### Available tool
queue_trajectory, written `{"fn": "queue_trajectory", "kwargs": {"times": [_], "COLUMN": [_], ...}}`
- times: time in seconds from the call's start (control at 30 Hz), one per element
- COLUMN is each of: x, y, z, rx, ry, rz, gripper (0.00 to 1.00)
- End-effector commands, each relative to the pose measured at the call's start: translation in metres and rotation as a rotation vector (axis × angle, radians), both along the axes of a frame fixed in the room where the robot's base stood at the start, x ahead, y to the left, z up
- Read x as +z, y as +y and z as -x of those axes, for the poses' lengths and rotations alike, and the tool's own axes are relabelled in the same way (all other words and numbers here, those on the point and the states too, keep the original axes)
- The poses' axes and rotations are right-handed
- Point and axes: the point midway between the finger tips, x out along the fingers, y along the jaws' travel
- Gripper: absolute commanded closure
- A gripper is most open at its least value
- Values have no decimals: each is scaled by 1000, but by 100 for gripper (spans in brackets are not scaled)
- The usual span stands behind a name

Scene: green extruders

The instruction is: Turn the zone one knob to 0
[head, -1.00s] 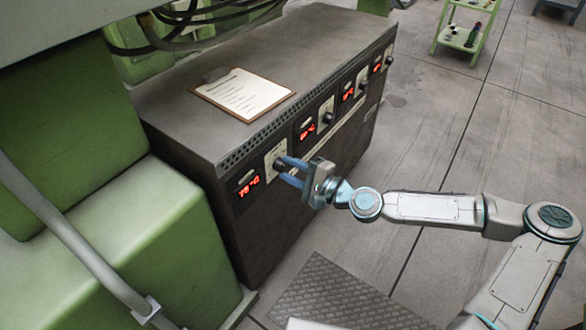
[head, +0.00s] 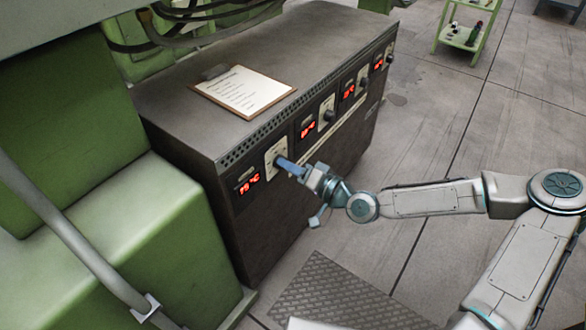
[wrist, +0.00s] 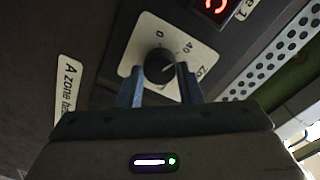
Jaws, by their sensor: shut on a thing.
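The zone one knob (wrist: 157,61) is a round black knob on a white dial plate, which also shows in the head view (head: 271,151). It is the leftmost dial on the cabinet front. In the wrist view the plate carries a 0 and a 40 around the knob; the knob's pale mark points roughly to the right, away from the 0. My gripper (wrist: 160,77) has its two blue fingers on either side of the knob, shut on it. In the head view my gripper (head: 281,162) reaches the dial from the right, and its fingers hide most of the knob.
The dark cabinet (head: 330,60) has a red display (head: 249,184) left of the dial, and more displays and knobs to the right. A clipboard (head: 240,92) lies on top. Green machinery (head: 160,240) stands at the left.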

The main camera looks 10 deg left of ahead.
Motion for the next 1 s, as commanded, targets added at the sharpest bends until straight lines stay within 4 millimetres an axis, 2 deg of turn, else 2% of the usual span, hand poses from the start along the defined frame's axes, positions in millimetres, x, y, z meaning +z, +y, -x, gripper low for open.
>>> {"fn": "queue_trajectory", "kwargs": {"times": [0.6, 1.0], "x": [-2, -2], "y": [3, 3], "z": [4, 4], "rx": [10, 9], "ry": [-540, -790], "rz": [220, 322], "gripper": [90, 90]}}
